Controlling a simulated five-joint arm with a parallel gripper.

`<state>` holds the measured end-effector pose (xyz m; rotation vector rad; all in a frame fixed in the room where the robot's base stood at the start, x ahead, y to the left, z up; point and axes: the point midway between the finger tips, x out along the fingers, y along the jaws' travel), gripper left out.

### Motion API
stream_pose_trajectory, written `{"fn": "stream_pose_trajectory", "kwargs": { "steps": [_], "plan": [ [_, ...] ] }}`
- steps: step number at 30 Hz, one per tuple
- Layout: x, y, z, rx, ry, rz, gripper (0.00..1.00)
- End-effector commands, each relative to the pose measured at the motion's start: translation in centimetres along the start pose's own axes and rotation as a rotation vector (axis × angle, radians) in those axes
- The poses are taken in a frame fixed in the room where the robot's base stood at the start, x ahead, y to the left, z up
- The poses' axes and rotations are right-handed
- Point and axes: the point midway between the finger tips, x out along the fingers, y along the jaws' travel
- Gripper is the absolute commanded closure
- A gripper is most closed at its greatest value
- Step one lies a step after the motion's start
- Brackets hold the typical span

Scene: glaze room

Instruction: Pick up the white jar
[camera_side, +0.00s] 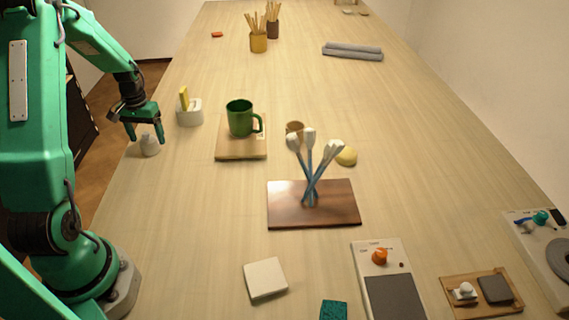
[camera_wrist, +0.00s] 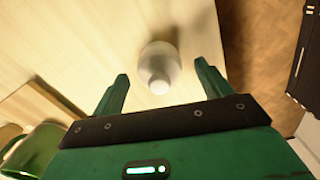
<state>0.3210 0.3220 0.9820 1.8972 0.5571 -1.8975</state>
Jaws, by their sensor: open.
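The white jar (camera_side: 149,145) is small, with a narrower top, and stands upright on the table near its left edge in the side view. In the wrist view the jar (camera_wrist: 159,66) is seen from above, just ahead of the fingertips and centred between them. My gripper (camera_side: 145,134) is open over the jar in the side view, its fingers pointing down. In the wrist view the two green fingers of my gripper (camera_wrist: 160,74) lie one to each side of the jar's near part. I cannot tell how far the fingertips are above the table.
A green mug (camera_side: 240,117) stands on a wooden board (camera_side: 240,154) right of the jar. A white holder with a yellow piece (camera_side: 189,112) stands behind it. Brushes rise over a dark board (camera_side: 335,205) farther right. The table is clear in front of the jar.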

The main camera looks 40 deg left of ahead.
Motion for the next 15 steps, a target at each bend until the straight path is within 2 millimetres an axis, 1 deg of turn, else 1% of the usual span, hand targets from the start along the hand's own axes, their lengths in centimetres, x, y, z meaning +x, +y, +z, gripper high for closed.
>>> {"fn": "stream_pose_trajectory", "kwargs": {
  "steps": [1, 6, 9, 15],
  "plan": [
    [0.7, 0.1, 0.1, 0.000, -0.004, 0.001, 0.23],
    [2.3, 0.1, 0.0, 0.000, -0.002, 0.001, 0.23],
    [2.6, 0.0, 0.0, 0.000, 0.000, 0.000, 0.23],
    [2.7, 0.0, 0.0, 0.000, 0.000, 0.000, 0.23]
  ]
}}
